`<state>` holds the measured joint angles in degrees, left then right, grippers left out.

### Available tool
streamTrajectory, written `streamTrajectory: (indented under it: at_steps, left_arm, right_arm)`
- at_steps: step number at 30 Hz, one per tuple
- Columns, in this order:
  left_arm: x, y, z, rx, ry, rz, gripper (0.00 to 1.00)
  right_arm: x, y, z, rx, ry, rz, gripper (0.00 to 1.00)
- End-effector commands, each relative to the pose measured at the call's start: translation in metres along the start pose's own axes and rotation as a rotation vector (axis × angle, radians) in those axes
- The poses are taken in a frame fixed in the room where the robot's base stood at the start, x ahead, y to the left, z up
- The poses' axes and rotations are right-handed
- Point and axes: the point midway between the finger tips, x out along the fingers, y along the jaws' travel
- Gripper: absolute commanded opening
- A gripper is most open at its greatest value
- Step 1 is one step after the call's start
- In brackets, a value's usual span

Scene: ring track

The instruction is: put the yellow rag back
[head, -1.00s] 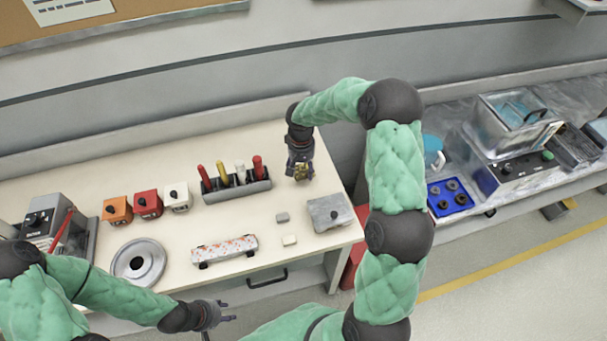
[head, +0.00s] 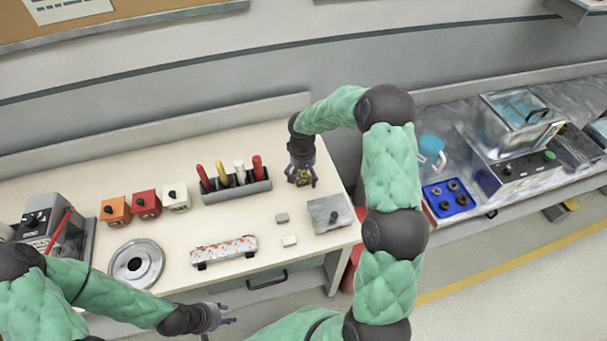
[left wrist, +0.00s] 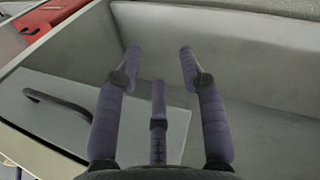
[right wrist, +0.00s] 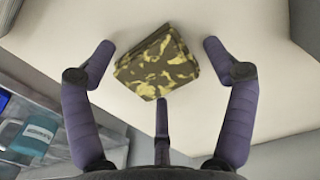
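The yellow rag (head: 304,179) is a small folded cloth with a dark and yellow pattern. It is on the bench top near the right end, under my right gripper. In the right wrist view the rag (right wrist: 157,62) lies between the spread fingertips of my right gripper (right wrist: 157,55), which is open. A gap shows on the rag's right side; I see no firm grip on it. My left gripper (head: 225,315) is open and empty in front of the bench. In the left wrist view its fingers (left wrist: 160,65) are apart over a drawer front with a dark handle.
Left of the rag stands a grey rack (head: 236,191) with several coloured-handled tools. A round disc (head: 136,264) lies left. A second bench (head: 490,205) stands right.

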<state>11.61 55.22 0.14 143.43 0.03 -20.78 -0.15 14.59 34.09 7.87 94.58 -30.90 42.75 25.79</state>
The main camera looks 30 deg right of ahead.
Motion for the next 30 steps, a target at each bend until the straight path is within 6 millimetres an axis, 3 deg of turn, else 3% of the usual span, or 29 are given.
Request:
streamTrajectory:
  at_steps: [8,22,30]
  left_arm:
    - [-0.004,0.001,0.0,0.0,0.0,0.0,0.4]
    - [-0.02,0.007,0.001,0.0,0.0,0.0,0.4]
    - [-0.024,0.009,0.001,0.0,0.0,0.0,0.4]
  right_arm:
    - [-0.005,0.0,0.0,0.0,0.0,0.0,0.85]
    - [-0.09,0.0,-0.001,0.0,0.004,0.0,0.85]
    - [-0.119,0.0,0.0,0.0,0.0,0.0,0.85]
